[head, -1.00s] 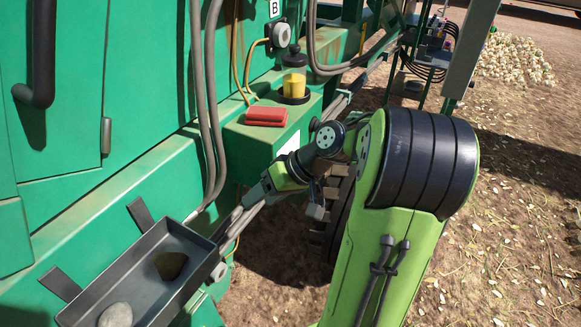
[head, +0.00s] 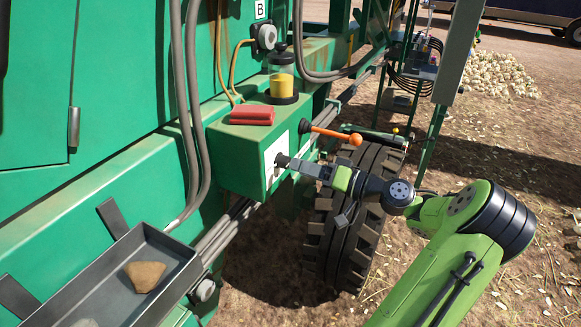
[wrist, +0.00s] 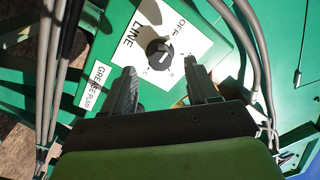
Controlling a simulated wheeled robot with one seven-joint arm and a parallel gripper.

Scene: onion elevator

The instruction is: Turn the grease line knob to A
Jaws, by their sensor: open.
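The grease line knob (wrist: 159,53) is a round black dial on a white plate (wrist: 183,48) marked LINE and OFF in the wrist view. A pale pointer mark shows on its face, but I cannot tell which small letter it points to. My gripper (wrist: 160,70) is open, with one finger on each side just short of the knob and nothing between them. In the head view my gripper (head: 284,162) is at the white plate (head: 270,165) on the front of the green box (head: 235,150). The knob is not clear there.
A GREASE PUMP label (wrist: 94,88) is left of the plate. An orange-handled lever (head: 335,133) sticks out just above my gripper. A big tyre (head: 345,220) is below my wrist.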

